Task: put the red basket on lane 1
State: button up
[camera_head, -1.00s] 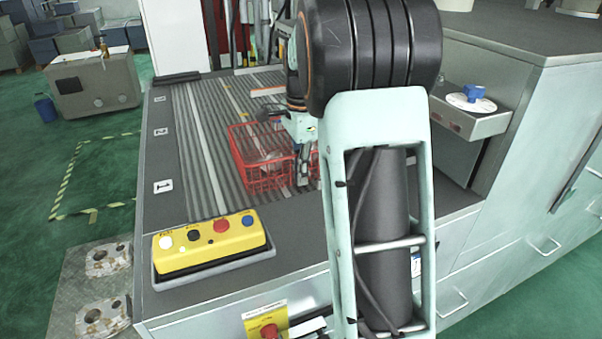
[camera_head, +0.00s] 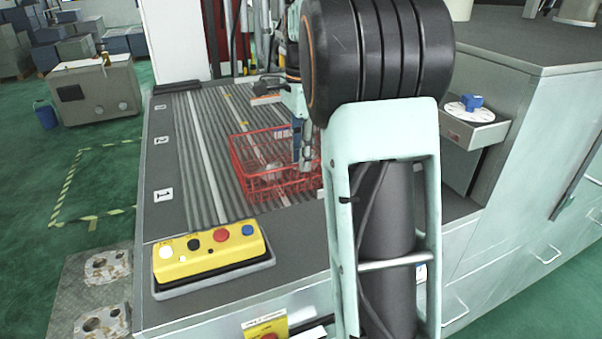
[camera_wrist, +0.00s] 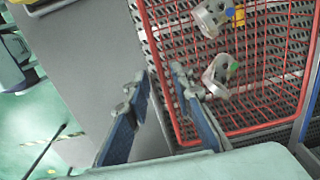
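The red wire basket (camera_head: 248,165) stands on the grooved conveyor top, toward its near right part. It holds grey metal castings (camera_wrist: 222,75), seen in the wrist view. My gripper (camera_head: 303,162) points down at the basket's right side. In the wrist view, my gripper (camera_wrist: 160,82) has its fingers spread apart. The basket's red rim (camera_wrist: 160,75) appears between them, one finger over the basket and the other outside. I cannot tell whether either finger touches the wire. The lane 1 label (camera_head: 163,195) is on the left border, nearest of the three numbers.
A yellow button panel (camera_head: 210,252) sits at the front edge of the conveyor top (camera_head: 185,150). Labels 2 (camera_head: 161,140) and 3 (camera_head: 160,107) lie farther back. The grooved surface left of the basket is clear. A side shelf with a blue-knobbed dial (camera_head: 472,104) stands at the right.

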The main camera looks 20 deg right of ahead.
jog(key=shift+r, duration=2.2)
